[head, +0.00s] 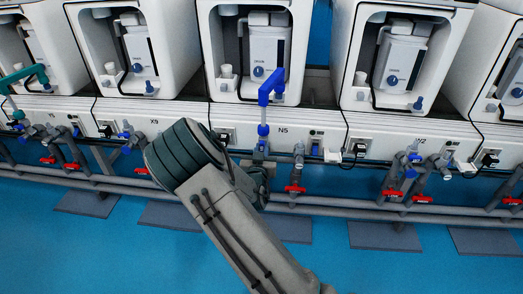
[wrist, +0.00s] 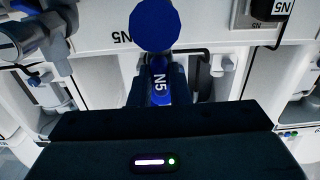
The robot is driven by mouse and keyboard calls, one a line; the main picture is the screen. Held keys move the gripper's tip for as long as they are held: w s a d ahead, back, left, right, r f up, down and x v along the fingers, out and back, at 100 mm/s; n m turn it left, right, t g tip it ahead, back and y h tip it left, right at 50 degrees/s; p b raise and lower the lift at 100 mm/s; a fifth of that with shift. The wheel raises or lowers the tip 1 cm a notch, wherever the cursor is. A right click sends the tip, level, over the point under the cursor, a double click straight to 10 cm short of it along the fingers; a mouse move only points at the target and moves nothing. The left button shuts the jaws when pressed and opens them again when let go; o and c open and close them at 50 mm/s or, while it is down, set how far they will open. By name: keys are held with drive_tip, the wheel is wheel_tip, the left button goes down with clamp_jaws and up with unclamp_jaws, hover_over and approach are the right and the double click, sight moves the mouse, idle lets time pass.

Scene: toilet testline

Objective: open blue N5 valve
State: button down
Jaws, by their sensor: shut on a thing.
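The blue N5 valve (wrist: 160,82) shows in the wrist view as a blue handle marked N5, below a round blue disc (wrist: 155,25). My gripper (wrist: 157,92) is shut on this handle, with a dark finger on each side of it. In the head view, a tall, bent blue piece (head: 270,86) stands in front of the middle white unit, beside the N5 label.
White toilet units (head: 250,55) stand in a row along the back. Grey pipes (head: 340,207) with several red-handled valves (head: 295,189) run below them. A teal bent piece (head: 25,76) stands at the left. The blue floor (head: 120,255) in front is clear.

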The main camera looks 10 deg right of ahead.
drive_tip(key=c, duration=1.4)
unclamp_jaws()
drive_tip(key=shift+o, duration=0.2)
drive_tip(key=shift+s+a, duration=0.1)
drive_tip(key=p+v, duration=0.3)
drive_tip(key=v, duration=1)
drive_tip(key=shift+s, duration=0.3)
drive_tip(key=shift+r, duration=0.15)
